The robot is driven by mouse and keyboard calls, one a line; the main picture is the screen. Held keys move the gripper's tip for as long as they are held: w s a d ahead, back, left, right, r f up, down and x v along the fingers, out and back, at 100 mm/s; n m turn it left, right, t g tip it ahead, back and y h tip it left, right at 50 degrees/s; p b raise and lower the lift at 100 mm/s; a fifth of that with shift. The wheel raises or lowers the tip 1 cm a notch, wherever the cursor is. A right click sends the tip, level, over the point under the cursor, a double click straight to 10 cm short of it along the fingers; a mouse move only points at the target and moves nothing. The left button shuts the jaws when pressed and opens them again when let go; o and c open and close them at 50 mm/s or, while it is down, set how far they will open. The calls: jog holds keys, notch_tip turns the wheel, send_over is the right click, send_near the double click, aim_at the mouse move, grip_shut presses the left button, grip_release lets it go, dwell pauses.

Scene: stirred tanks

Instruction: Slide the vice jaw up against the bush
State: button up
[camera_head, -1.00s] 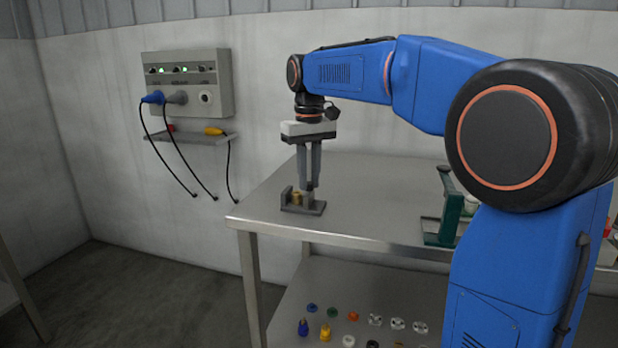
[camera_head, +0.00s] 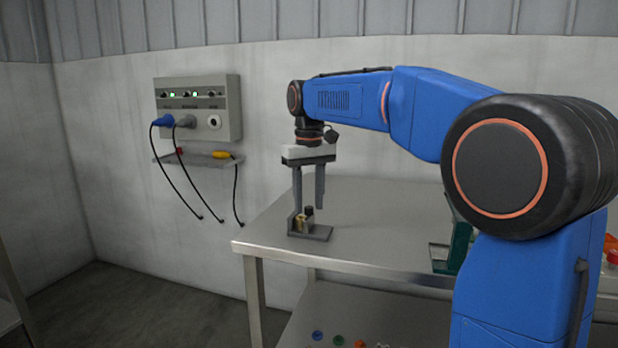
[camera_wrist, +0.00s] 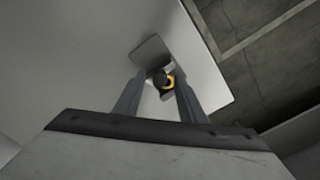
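The small grey vice (camera_head: 322,234) stands on the table near its left corner, with an upright end at its left. The brass bush (camera_head: 300,223) sits in it; in the wrist view it shows as a yellow ring (camera_wrist: 170,83). The sliding vice jaw (camera_head: 309,222) with a dark round knob (camera_wrist: 159,77) is close beside the bush; I cannot tell whether they touch. My gripper (camera_head: 308,208) points down over the vice with its fingers spread, one each side of the knob. It holds nothing that I can see.
The steel table (camera_head: 385,215) is clear around the vice. A green stand (camera_head: 456,245) is further right, partly behind my arm. A wall panel (camera_head: 198,108) with cables and a small shelf (camera_head: 200,159) are left of the table. Small coloured parts lie on the lower shelf.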

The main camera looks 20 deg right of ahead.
aim_at(310, 207)
notch_tip(310, 207, up, 17)
dwell(0.5)
jog(key=s+d+f+m+t, duration=0.1)
jog(key=s+d+f, duration=0.3)
jog(key=s+f, duration=1.2)
jog(key=s+d+f+m+t, duration=0.1)
jog(key=s+d+f+t, duration=0.2)
jog(key=s+f, duration=1.4)
notch_tip(310, 207, down, 4)
jog(key=shift+s+d+r+t, duration=0.15)
jog(key=shift+d+t, duration=0.25)
jog(key=shift+d, duration=0.35)
